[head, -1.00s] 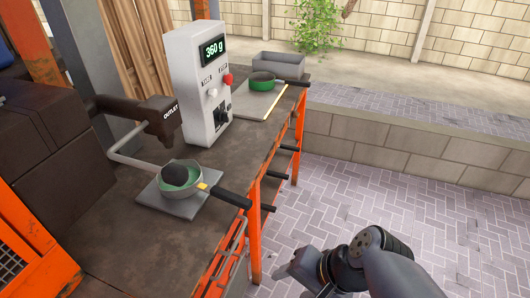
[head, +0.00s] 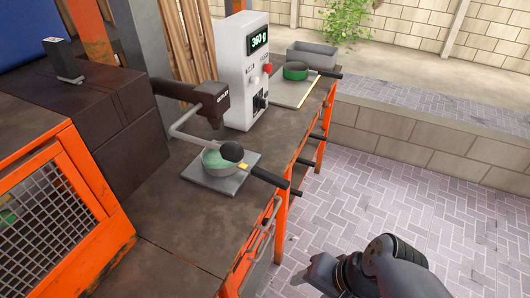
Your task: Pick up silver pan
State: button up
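The silver pan (head: 214,170) sits on a grey square plate (head: 235,185) on the workbench, below the dark outlet (head: 215,97). My gripper (head: 318,273) is at the bottom of the head view, out over the paving, apart from the pan and the bench. Its fingers are too small and foreshortened to show whether they are open.
A control box (head: 243,75) reading 360 g stands behind the pan. A green pan (head: 295,71) lies on a light board farther back, near a grey bin (head: 312,56). An orange mesh cage (head: 65,205) is at left. The paving (head: 390,190) right of the bench is clear.

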aim_at(213, 162)
jog(key=i+l+u, duration=0.1)
jog(key=u, duration=0.3)
jog(key=i+l+u, duration=0.2)
jog(key=u, duration=0.15)
jog(key=i+l+u, duration=0.2)
jog(key=u, duration=0.2)
